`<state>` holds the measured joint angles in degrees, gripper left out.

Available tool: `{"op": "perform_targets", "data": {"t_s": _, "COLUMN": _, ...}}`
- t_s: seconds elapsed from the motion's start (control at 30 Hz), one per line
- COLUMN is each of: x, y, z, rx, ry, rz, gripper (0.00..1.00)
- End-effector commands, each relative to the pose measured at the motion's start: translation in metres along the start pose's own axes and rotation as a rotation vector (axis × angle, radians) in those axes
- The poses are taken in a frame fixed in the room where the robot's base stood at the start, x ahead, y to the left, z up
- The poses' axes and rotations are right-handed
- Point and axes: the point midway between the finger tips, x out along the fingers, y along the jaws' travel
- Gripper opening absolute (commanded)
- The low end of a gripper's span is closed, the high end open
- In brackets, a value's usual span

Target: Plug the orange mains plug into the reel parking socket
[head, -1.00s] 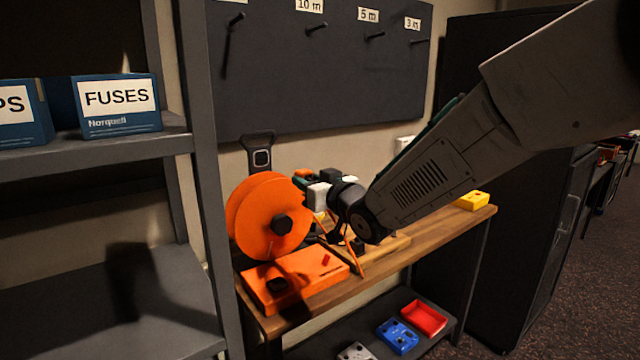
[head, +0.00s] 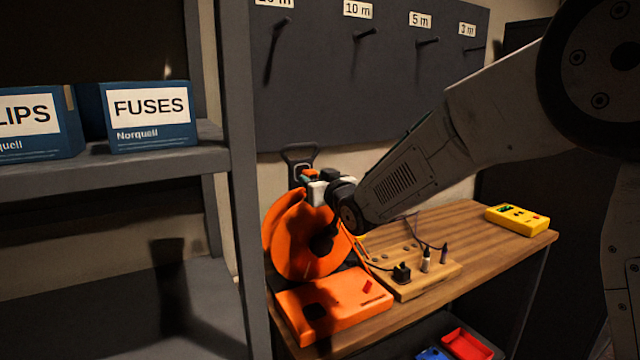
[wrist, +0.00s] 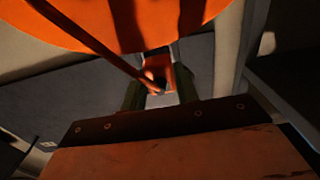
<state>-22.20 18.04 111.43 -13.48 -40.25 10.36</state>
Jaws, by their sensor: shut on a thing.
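My gripper (head: 312,182) is above the orange cable reel (head: 290,240), in front of the wall hook (head: 299,155). It is shut on the orange mains plug (head: 307,172), which is small and partly hidden in the head view. In the wrist view the plug (wrist: 163,75) sits between the two green fingertips, with its cable running to the upper left. The reel stands behind an orange base box (head: 345,308). A dark patch (head: 318,312) is on the box top; I cannot tell if it is the parking socket or shadow.
A wooden block (head: 425,285) with several upright connectors stands right of the reel. A yellow device (head: 517,219) lies at the bench's right end. A grey shelf post (head: 236,180) stands close on the left. The bench's right middle is clear.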

Motion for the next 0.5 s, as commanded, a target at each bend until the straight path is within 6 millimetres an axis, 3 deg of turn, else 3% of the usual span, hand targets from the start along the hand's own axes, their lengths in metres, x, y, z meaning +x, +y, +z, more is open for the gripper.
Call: {"op": "perform_targets", "data": {"t_s": 0.5, "x": 0.0023, "y": 0.0099, "z": -0.0003, "rx": 0.000, "ry": 0.000, "rz": 0.014, "gripper": 0.00}}
